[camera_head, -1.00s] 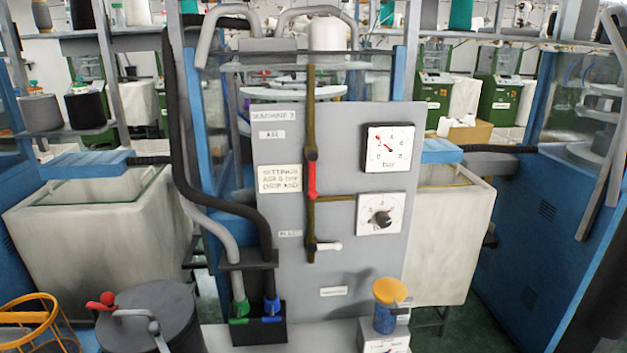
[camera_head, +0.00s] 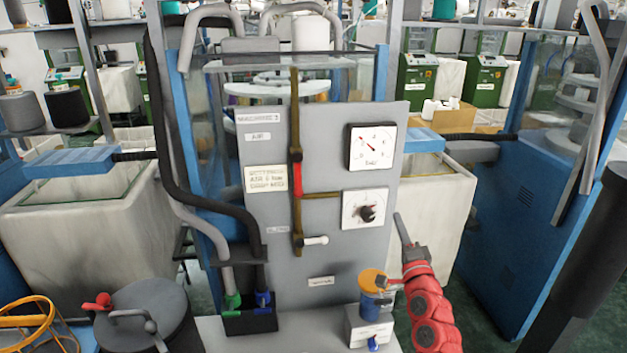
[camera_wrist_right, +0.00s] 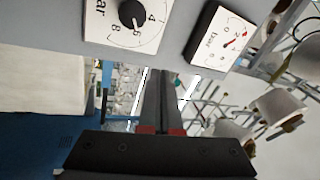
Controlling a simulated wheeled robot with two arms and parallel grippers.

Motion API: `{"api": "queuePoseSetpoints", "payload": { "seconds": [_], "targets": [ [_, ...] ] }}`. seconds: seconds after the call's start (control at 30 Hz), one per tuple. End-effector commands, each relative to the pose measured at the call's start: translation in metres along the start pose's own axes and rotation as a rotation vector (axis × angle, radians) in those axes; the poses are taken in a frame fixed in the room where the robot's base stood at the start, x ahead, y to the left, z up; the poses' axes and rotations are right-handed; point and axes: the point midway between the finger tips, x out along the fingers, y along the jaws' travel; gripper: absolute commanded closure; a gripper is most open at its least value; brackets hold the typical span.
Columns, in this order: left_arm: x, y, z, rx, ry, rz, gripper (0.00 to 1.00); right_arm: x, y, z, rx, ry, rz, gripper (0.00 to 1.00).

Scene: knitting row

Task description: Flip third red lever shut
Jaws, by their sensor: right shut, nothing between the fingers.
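The red lever (camera_head: 298,178) sits on a brass vertical pipe (camera_head: 295,115) on the grey panel (camera_head: 345,110), whose label seems to read machine 3. The lever points down, in line with the pipe. My right gripper (camera_head: 400,226) is at the panel's lower right edge, shut and empty, well right of the lever and lower than it. In the right wrist view its shut fingers (camera_wrist_right: 162,100) point past the panel's edge near two dials; the lever is not in that view. My left gripper is not in view.
A pressure gauge (camera_head: 370,147) and a knob dial (camera_head: 365,208) lie between lever and gripper. A white-handled valve (camera_head: 315,240) is below the lever. An orange-topped blue cup (camera_head: 374,290) stands near my right arm. Black hoses (camera_head: 165,150) run left of the panel.

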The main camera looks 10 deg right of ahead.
Motion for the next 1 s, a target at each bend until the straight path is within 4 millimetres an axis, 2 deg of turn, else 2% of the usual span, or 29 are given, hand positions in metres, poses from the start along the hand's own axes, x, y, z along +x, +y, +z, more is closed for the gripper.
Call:
{"api": "queuePoseSetpoints", "payload": {
  "seconds": [0.03, 0.17, 0.3, 0.4, 0.6, 1.0],
  "targets": [
    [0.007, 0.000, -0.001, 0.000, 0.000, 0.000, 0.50, 0.012, -0.020, 0.005, 0.059, -0.074, 0.012, 1.00],
    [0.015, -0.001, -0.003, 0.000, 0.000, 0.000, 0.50, 0.022, -0.055, 0.034, 0.193, -0.292, 0.071, 1.00],
    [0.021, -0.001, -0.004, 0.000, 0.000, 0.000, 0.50, 0.016, -0.087, 0.061, 0.270, -0.485, 0.135, 1.00],
    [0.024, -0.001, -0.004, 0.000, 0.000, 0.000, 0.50, 0.009, -0.101, 0.074, 0.294, -0.582, 0.173, 1.00],
    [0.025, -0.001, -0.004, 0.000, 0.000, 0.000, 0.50, -0.001, -0.111, 0.085, 0.310, -0.660, 0.208, 1.00],
    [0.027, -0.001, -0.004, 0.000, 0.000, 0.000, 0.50, 0.003, -0.111, 0.088, 0.311, -0.662, 0.208, 1.00]
  ]
}}
